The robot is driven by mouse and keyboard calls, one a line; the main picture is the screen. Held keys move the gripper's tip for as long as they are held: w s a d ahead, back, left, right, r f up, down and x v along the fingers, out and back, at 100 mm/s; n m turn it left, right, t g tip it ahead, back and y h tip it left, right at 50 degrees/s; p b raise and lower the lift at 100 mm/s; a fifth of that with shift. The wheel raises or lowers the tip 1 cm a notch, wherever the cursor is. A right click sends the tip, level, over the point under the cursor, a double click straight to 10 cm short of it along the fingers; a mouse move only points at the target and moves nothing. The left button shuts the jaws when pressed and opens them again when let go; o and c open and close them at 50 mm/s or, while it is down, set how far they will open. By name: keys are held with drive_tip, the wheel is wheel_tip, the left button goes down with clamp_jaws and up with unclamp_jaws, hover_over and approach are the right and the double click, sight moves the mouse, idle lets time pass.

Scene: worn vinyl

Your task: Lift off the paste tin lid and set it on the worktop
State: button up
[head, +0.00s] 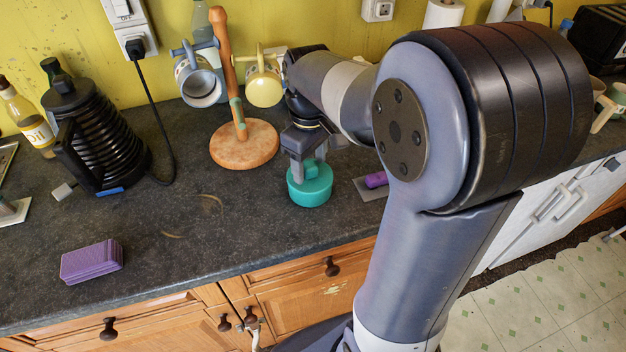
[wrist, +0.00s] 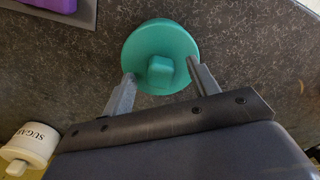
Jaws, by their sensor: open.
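The paste tin (head: 310,193) is a round teal tin standing on the dark worktop (head: 215,265), near its front edge. Its teal lid with a raised block knob (head: 312,168) is on top. In the wrist view the round lid (wrist: 180,45) and its knob (wrist: 160,70) show from above. My gripper (head: 308,165) is over the tin, pointing down, with its fingers around the knob's level. In the wrist view my gripper (wrist: 158,82) is open, one finger on either side of the knob, with gaps between. Whether a finger touches the lid, I cannot tell.
A purple block on a grey plate (head: 364,193) lies right of the tin. A mug tree (head: 245,145) with mugs stands behind left. A purple stack (head: 91,262) lies front left. A black ribbed appliance (head: 95,135) stands further left. The worktop's front middle is clear.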

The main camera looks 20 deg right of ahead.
sight(310, 164)
drive_tip(key=shift+f, duration=0.1)
drive_tip(key=shift+c, duration=0.6)
idle(0.3)
drive_tip(key=c, duration=0.8)
drive_tip(key=shift+r+p, duration=3.4)
drive_tip(key=shift+r, duration=0.15)
drive_tip(key=shift+c, duration=0.2)
